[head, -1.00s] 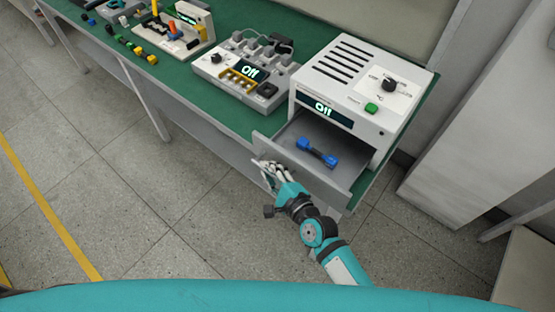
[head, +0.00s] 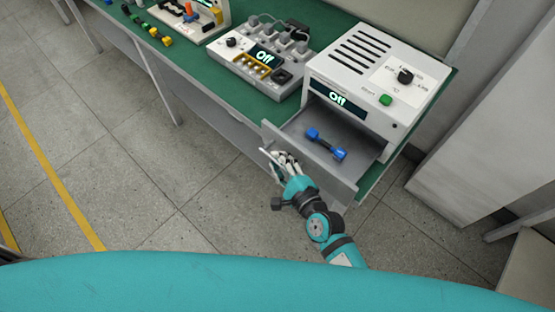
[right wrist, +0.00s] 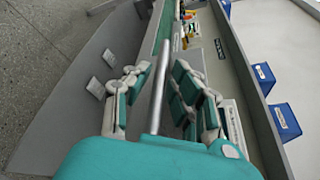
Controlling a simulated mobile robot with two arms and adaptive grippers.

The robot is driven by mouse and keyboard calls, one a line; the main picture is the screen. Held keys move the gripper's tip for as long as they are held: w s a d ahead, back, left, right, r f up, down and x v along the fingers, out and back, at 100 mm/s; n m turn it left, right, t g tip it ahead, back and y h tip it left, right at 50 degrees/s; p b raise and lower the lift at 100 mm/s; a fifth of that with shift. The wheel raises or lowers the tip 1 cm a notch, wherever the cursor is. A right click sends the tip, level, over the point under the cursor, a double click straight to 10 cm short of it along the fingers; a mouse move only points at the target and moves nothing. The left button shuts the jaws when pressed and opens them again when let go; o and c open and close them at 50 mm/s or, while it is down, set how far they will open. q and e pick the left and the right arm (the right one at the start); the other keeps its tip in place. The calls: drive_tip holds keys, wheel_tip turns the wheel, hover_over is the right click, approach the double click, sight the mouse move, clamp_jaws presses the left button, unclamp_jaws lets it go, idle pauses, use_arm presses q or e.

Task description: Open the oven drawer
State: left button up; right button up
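The oven (head: 365,75) is a white box with a lit "Off" display at the right end of the bench. Its grey drawer (head: 310,165) stands pulled out below the display, with a blue dumbbell-shaped part (head: 326,144) lying inside. My right gripper (head: 278,163) is at the outer side of the drawer front. In the right wrist view, the drawer's bar handle (right wrist: 159,90) runs between the spread fingers of my right gripper (right wrist: 160,85), with visible gaps on both sides. My left gripper is not in view.
A control unit (head: 262,60) with an "Off" display stands left of the oven on the green bench top (head: 205,55). Small coloured parts lie farther left. A grey cabinet (head: 480,130) stands at the right. The floor in front of the bench is clear.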

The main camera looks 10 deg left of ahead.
drive_tip(key=v, duration=1.1)
drive_tip(key=s+d+f+n+g+h, duration=0.2)
drive_tip(key=s+d+f+n, duration=0.15)
drive_tip(key=f, duration=0.65)
drive_tip(key=s+d+f+n+g+h, duration=0.2)
drive_tip(key=d+f+n, duration=0.25)
drive_tip(key=f, duration=0.45)
drive_tip(key=s+d+f+n+g+h, duration=0.2)
drive_tip(key=s+d+f+n, duration=0.15)
drive_tip(key=f, duration=0.65)
drive_tip(key=s+d+f+n+g+h, duration=0.1)
drive_tip(key=s+d+f+n+g, duration=0.1)
drive_tip(key=s, duration=0.4)
drive_tip(key=s+d+f+n+g+h, duration=0.1)
drive_tip(key=s+d+f+n+g, duration=0.1)
drive_tip(key=s+f, duration=0.4)
drive_tip(key=s+d+f+n+g+h, duration=0.1)
drive_tip(key=s+d+f+n, duration=0.3)
drive_tip(key=s, duration=0.4)
drive_tip(key=shift+d+f+g, duration=0.4)
drive_tip(key=shift+d+f, duration=0.15)
drive_tip(key=shift+d, duration=0.45)
